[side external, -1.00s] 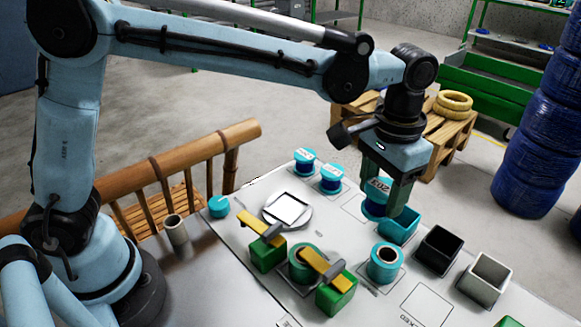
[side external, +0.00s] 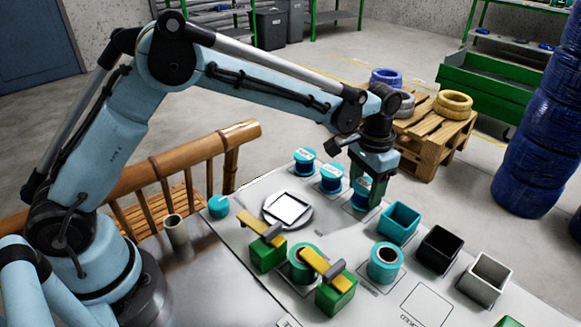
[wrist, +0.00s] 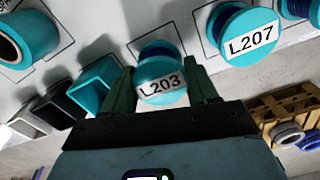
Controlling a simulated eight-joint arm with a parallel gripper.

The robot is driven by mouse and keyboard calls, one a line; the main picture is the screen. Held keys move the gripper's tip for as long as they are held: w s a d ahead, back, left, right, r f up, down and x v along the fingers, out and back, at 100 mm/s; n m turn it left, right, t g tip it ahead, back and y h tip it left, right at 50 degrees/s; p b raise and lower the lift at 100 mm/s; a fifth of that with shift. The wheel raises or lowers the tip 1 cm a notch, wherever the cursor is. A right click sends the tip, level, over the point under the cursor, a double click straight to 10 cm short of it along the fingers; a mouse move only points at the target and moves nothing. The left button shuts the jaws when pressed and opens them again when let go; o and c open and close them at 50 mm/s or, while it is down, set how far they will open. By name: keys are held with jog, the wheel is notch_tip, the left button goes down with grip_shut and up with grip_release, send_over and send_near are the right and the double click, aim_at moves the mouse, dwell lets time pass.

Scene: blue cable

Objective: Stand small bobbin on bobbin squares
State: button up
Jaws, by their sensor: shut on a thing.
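The small bobbin, blue with teal flanges and labelled L203 (wrist: 161,84), is between the two fingers of my gripper (wrist: 160,92) in the wrist view. In the side view my gripper (side external: 367,192) is shut on this bobbin (side external: 360,191), which looks upright. It is at the outlined square at the right end of the bobbin row. I cannot tell whether its base touches the table. Two similar bobbins stand on squares to its left, the near one (side external: 330,178) and the far one (side external: 305,160). A bobbin labelled L207 (wrist: 246,36) is beside it in the wrist view.
A teal bin (side external: 399,223), a black bin (side external: 439,249) and a white bin (side external: 484,279) stand to the right. A larger teal spool (side external: 385,263) stands in front. A round plate (side external: 288,210) lies left.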

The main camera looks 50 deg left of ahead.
jog(key=shift+f, duration=0.65)
jog(key=shift+f, duration=0.15)
jog(key=o, duration=1.2)
